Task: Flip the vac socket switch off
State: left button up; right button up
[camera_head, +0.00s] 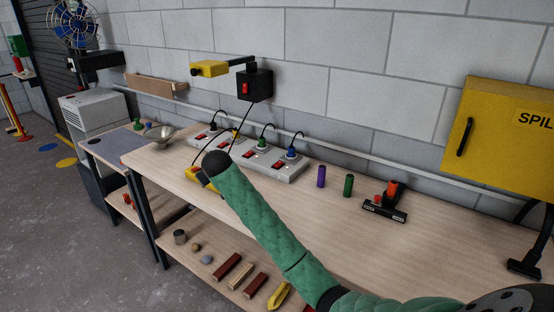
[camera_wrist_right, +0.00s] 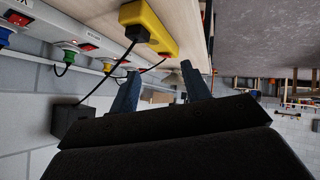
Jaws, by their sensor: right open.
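A pale socket strip (camera_head: 272,166) stands on the bench against the wall, with another section (camera_head: 212,138) to its left. It has several red rocker switches, one near the middle (camera_head: 250,153), and green and blue plugs. The labels are too small to read, so I cannot tell which socket is the vac one. Part of the strip, with a red switch (camera_wrist_right: 88,46), shows at the left of the right wrist view. My right gripper (camera_wrist_right: 160,70) is open and empty, apart from the strip. In the head view its fingers are mostly hidden by my green-sleeved arm. My left gripper is not in view.
A yellow block (camera_wrist_right: 148,26) with a black cord lies on the bench near my right gripper. A black wall box with a red switch (camera_head: 245,88) hangs above. Purple (camera_head: 321,176) and green cylinders (camera_head: 348,186) stand right of the strip. The right bench top is mostly clear.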

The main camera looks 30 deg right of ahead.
jog(key=w+d+r+m+g+h+p, duration=0.1)
jog(key=w+d+r+m, duration=0.1)
jog(key=w+d+r, duration=0.6)
jog(key=w+d+r+m+h+p, duration=0.1)
jog(key=w+d+r, duration=0.4)
jog(key=d+r, duration=0.4)
jog(key=m+g+y, duration=0.4)
jog(key=m+g, duration=0.5)
jog(key=m, duration=0.4)
send_over(277, 165)
jog(key=shift+f, duration=8.8)
jog(key=shift+f+p, duration=0.4)
jog(key=shift+p, duration=0.3)
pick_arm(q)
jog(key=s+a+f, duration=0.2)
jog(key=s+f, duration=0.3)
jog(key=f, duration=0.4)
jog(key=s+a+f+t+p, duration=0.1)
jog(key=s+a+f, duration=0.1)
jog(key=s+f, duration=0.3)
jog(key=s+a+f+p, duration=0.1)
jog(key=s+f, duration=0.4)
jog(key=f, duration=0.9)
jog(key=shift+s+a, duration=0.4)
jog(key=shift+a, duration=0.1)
pick_arm(e)
jog(key=shift+f, duration=3.5)
